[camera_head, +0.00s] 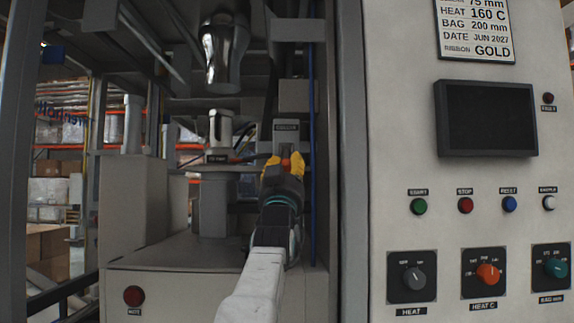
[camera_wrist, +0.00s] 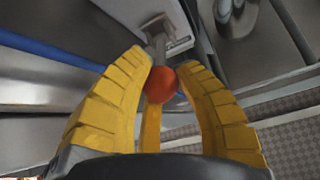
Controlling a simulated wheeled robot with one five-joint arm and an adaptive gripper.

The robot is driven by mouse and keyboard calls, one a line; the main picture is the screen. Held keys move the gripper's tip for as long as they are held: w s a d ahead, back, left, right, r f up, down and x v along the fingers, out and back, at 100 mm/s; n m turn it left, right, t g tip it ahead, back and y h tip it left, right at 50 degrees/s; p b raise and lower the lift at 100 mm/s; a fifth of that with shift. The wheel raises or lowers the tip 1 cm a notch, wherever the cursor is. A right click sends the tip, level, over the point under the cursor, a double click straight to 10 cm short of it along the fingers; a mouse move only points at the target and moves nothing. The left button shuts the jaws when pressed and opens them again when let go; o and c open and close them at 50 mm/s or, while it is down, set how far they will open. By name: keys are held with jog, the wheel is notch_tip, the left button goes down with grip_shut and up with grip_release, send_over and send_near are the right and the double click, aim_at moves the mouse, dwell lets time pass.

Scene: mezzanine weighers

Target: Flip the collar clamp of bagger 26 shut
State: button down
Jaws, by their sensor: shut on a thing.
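The collar clamp is a grey lever with an orange ball knob (camera_wrist: 161,85) at its end. Its grey stem (camera_wrist: 158,46) runs from the ball to a pale bracket in the wrist view. In the head view its labelled grey plate (camera_head: 286,128) stands above my gripper, inside the machine frame. My gripper (camera_head: 284,163) has yellow fingers, which are closed around the orange ball. In the wrist view my gripper (camera_wrist: 163,68) has fingers on both sides of the ball and one behind it. The fingers hide part of the lever in the head view.
A control panel (camera_head: 462,220) with a dark screen, buttons and dials stands to the right. A shiny metal tube (camera_head: 224,55) hangs above. A blue hose (camera_head: 312,130) runs down close to the right of my gripper. A grey cabinet (camera_head: 135,205) is at left.

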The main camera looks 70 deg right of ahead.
jog(key=shift+d+f, duration=0.35)
jog(key=shift+f, duration=0.15)
jog(key=c, duration=1.4)
grip_release()
jog(key=o, duration=0.5)
jog(key=shift+a+r, duration=0.1)
jog(key=shift+r, duration=0.05)
jog(key=shift+a, duration=0.1)
jog(key=shift+v, duration=5.95)
